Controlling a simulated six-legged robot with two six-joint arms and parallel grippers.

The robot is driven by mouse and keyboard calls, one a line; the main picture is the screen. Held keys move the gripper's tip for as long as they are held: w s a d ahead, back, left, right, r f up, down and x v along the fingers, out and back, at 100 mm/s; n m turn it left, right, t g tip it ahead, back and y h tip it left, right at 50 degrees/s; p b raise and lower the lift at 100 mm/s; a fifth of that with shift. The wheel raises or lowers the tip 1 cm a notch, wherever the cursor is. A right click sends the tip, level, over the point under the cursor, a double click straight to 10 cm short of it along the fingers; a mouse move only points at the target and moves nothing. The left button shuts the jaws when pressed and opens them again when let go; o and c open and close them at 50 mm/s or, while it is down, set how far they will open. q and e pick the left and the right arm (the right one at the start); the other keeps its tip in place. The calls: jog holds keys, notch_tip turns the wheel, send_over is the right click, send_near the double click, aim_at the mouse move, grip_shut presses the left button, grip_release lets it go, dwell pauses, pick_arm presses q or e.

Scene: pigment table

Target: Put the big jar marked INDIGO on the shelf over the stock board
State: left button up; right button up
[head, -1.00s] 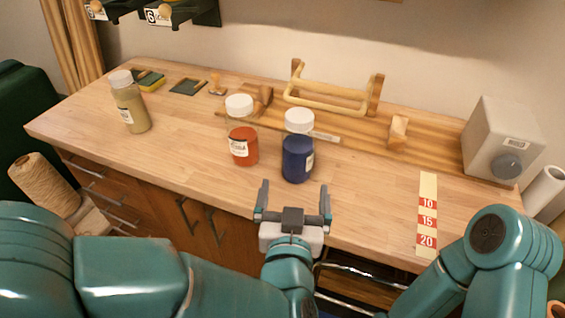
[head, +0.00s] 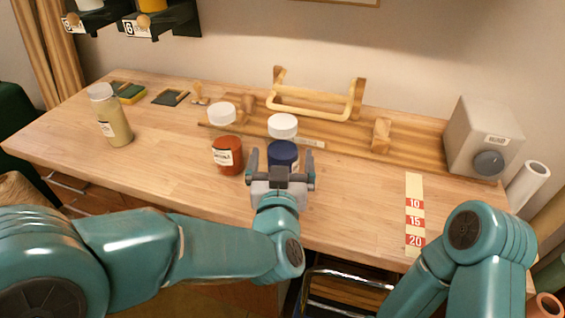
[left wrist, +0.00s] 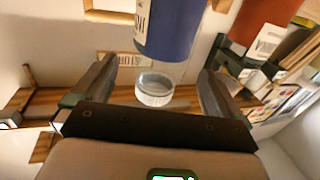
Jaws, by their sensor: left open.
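A big jar of dark blue pigment (head: 283,149) with a white lid stands upright on the table, its lower part hidden behind my left gripper in the head view. In the left wrist view the blue jar (left wrist: 171,28) appears upside down, beyond and between the fingers, with a label I cannot read fully. My left gripper (head: 282,162) is open, one finger on each side of the jar in the head view, and not closed on it. Its fingers also show in the left wrist view (left wrist: 160,72). My right gripper is out of view; only part of my right arm shows.
An orange-red jar (head: 227,155) stands close to the left of the blue one. A yellowish jar (head: 115,125) is farther left. A wooden rack (head: 312,105) and a grey box (head: 482,140) stand behind. Dark wall holders (head: 165,22) hang upper left. The table's front right is mostly clear.

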pick_arm(q)
jog(key=w+p, duration=0.1)
jog(key=w, duration=0.4)
jog(key=shift+w+d+f, duration=0.1)
jog(key=shift+w, duration=0.05)
grip_shut()
